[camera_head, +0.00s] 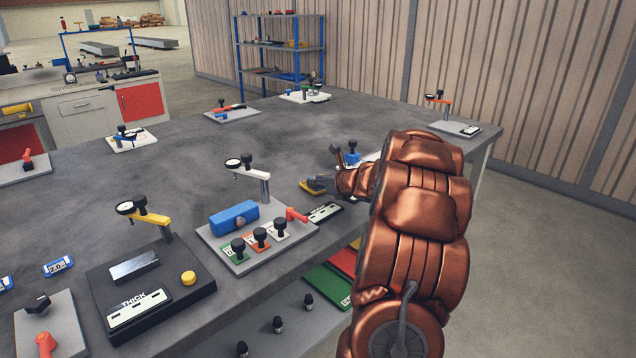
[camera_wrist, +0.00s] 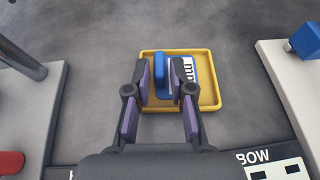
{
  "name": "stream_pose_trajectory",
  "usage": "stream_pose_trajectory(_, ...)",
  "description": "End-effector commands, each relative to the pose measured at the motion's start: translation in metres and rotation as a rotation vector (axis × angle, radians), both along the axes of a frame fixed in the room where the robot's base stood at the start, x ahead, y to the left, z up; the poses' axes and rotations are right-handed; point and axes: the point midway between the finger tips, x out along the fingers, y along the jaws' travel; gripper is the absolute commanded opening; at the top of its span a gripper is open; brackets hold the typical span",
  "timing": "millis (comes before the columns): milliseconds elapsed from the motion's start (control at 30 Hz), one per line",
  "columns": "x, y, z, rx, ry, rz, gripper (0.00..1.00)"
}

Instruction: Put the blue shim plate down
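The blue shim plate (camera_wrist: 191,75) has a white label with black print and a raised blue grip. It is over or in a shallow yellow tray (camera_wrist: 211,98) on the grey bench in the wrist view. My gripper (camera_wrist: 161,75) is right above the tray, with the blue grip between its purple-padded fingers. The fingers look closed on the grip. I cannot tell whether the plate touches the tray floor. In the head view my gripper (camera_head: 325,186) is low at the tray (camera_head: 312,189), and my arm hides part of that area.
A light base plate (camera_wrist: 35,115) with a post stands left of the tray, and another (camera_wrist: 285,85) with a blue block stands right. A black labelled strip (camera_wrist: 270,168) lies at the near side. In the head view, clamp fixtures with a blue block (camera_head: 233,216) stand left of my arm.

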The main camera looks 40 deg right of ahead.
Motion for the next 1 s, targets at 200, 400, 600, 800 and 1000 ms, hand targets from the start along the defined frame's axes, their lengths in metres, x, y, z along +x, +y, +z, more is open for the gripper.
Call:
stream_pose_trajectory(200,0.000,0.000,0.000,0.000,0.000,0.000,0.37)
stream_pose_trajectory(400,0.000,0.000,0.001,0.000,0.000,0.000,0.37)
stream_pose_trajectory(600,-0.008,0.000,0.006,-0.002,-0.001,-0.001,0.37)
stream_pose_trajectory(800,-0.038,0.002,0.017,-0.001,0.000,-0.004,0.37)
stream_pose_trajectory(1000,-0.068,0.006,0.030,-0.002,-0.001,-0.001,0.37)
